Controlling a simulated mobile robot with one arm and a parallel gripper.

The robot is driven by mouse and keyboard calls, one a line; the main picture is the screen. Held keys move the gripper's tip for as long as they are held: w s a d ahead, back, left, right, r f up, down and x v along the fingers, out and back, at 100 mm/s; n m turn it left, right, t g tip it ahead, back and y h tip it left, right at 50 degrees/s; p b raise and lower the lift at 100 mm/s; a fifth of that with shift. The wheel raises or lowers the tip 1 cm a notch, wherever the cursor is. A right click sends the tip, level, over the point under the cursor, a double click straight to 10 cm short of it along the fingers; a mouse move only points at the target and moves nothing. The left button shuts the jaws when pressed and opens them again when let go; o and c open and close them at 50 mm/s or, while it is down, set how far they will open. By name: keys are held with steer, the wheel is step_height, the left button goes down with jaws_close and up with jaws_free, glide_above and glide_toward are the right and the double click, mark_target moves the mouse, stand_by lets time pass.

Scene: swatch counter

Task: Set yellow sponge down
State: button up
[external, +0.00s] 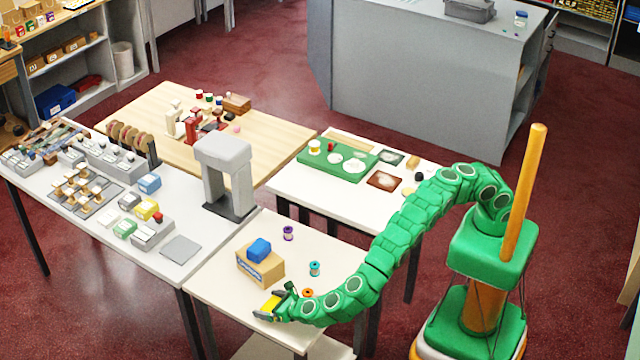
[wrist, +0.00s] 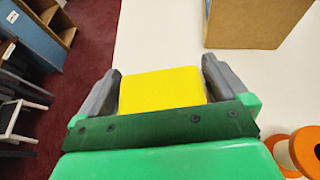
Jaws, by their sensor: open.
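The yellow sponge (external: 271,304) is at the front left edge of the near white table (external: 225,290). In the wrist view the yellow sponge (wrist: 160,90) sits between the two grey fingers of my gripper (wrist: 160,76). My gripper, which also shows in the external view (external: 272,306), is open, with a finger on each side of the sponge. The sponge appears to be at table height, though its underside is hidden.
A cardboard box (external: 262,268) with a blue block (external: 259,249) on it stands just behind the sponge. An orange spool (wrist: 305,152) is close on the right. Teal (external: 314,268) and purple (external: 288,233) spools stand farther back. The table edge is close on the left.

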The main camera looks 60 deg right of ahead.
steer(key=v, duration=1.1)
steer(key=shift+s, duration=0.3)
steer(key=shift+r, duration=0.1)
